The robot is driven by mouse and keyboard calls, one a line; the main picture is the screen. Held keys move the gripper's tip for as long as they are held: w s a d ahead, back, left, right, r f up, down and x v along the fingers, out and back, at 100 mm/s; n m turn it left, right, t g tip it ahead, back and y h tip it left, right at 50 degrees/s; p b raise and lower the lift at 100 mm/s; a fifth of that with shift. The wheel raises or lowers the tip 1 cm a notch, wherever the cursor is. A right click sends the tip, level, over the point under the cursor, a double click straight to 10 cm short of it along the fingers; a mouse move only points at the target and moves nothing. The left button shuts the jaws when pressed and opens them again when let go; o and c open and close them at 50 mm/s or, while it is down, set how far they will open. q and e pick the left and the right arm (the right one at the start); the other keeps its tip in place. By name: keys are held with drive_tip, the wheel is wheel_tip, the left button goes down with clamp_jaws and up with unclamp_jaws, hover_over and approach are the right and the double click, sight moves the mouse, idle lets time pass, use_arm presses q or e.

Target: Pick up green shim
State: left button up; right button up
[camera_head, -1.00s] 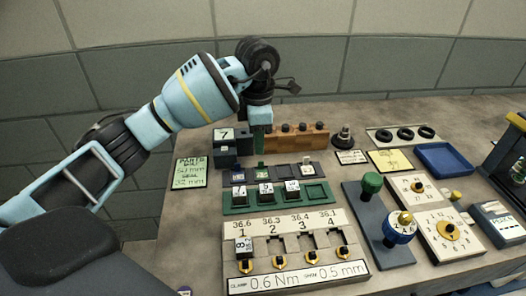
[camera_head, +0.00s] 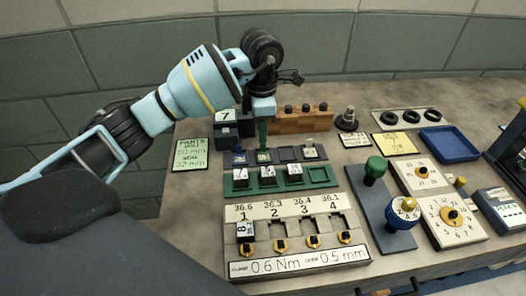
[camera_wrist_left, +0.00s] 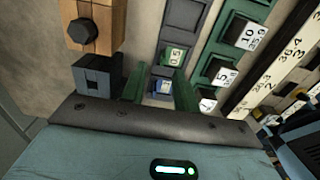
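The green shim (camera_head: 263,157) sits in a compartment of the dark shim tray (camera_head: 286,154), second from the left. My left gripper (camera_head: 263,146) points down just above it, its green fingers partly hiding it. In the left wrist view the fingers of my left gripper (camera_wrist_left: 159,72) stand apart with nothing held between them. There the green shim (camera_wrist_left: 175,55), with a white label, lies close to the fingertips. A blue shim (camera_wrist_left: 162,87) shows between the fingers, lower in that picture. Whether a finger touches the green shim cannot be told. My right gripper is not in view.
A green tray (camera_head: 320,175) with labelled blocks lies in front of the shim tray. A wooden block (camera_head: 302,121) and a dark block marked 7 (camera_head: 226,128) stand behind. A numbered fixture board (camera_head: 300,210) is nearer. A blue tray (camera_head: 449,144) is at right.

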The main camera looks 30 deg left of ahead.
sight(264, 152)
use_arm(q)
drive_tip(key=f, duration=0.4)
drive_tip(key=shift+s+d, duration=0.1)
drive_tip(key=shift+d, duration=0.1)
drive_tip(key=shift+c, duration=0.2)
clamp_jaws()
